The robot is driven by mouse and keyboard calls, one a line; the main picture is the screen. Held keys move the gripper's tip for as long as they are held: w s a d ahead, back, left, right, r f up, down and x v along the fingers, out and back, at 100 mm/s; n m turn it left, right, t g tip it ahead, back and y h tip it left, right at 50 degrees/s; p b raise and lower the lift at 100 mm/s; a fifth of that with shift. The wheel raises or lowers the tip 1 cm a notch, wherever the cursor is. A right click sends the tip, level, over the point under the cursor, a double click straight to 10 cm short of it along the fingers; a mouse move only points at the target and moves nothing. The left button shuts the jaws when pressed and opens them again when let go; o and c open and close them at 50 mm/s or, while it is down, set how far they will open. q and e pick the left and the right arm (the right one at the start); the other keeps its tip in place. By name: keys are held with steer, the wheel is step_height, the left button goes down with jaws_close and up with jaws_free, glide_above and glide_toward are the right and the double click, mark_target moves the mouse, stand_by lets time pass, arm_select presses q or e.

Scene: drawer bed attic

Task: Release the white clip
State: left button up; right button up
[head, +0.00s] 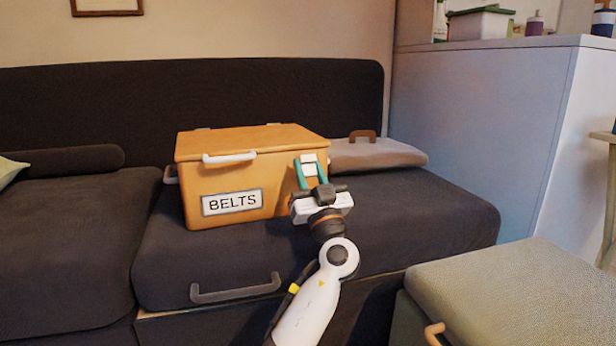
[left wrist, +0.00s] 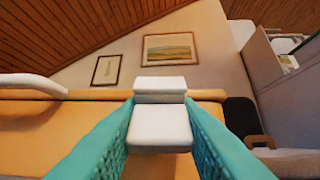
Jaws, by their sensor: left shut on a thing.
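The orange box (head: 278,192) with a "BELTS" label (head: 232,202) sits on the dark sofa seat, its lid (head: 250,141) down. The white clip (head: 308,160) is on the right part of the box front, at the lid edge. In the left wrist view the clip (left wrist: 160,128) is between the teal fingers, its upper part at the lid edge. My left gripper (head: 310,172) is shut on the clip, in front of the box. The fingers hide the clip's sides. My right gripper is in neither view.
A grey-brown flat case (head: 378,154) lies right of the box. A sofa seat handle (head: 235,290) is below. A greenish cushioned seat (head: 515,292) stands at front right.

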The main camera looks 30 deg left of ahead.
arm_select(q)
steer(key=shift+f, duration=0.1)
stand_by(0.3)
steer(key=o, duration=1)
steer(key=shift+d, duration=0.1)
steer(key=shift+s+d+f, duration=0.15)
steer(key=shift+d+f, duration=0.05)
steer(key=shift+f, duration=0.05)
steer(key=p+v, duration=0.2)
steer(key=v, duration=0.3)
steer(key=p+v, duration=0.2)
steer(key=v, duration=0.4)
steer(key=shift+a+f, duration=0.1)
steer(key=shift+f, duration=0.25)
